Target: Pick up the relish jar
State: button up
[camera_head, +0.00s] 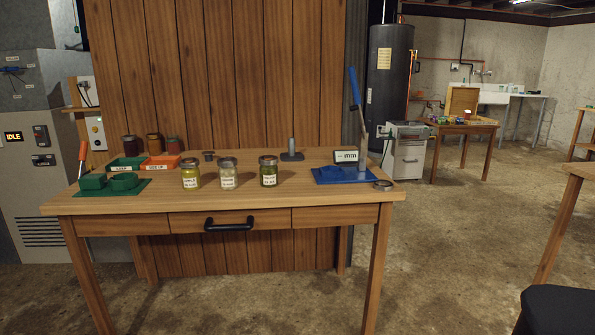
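Three lidded glass jars stand upright in a row on the wooden workbench (330,195). The left jar (191,174) has yellow contents, the middle jar (228,174) pale contents, and the right jar (268,172) dark green contents. Each has a white label, too small to read surely. The green one looks most like the relish jar, but I cannot confirm it. The three stand apart, with gaps between them. My gripper is not in view.
Right are a blue-handled press (354,100) on a blue base and a loose ring (383,185). The bench front is clear.

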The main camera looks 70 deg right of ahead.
aim_at(269, 174)
jog(key=z, duration=0.85)
jog(key=i, duration=0.8)
jog(key=z, duration=0.8)
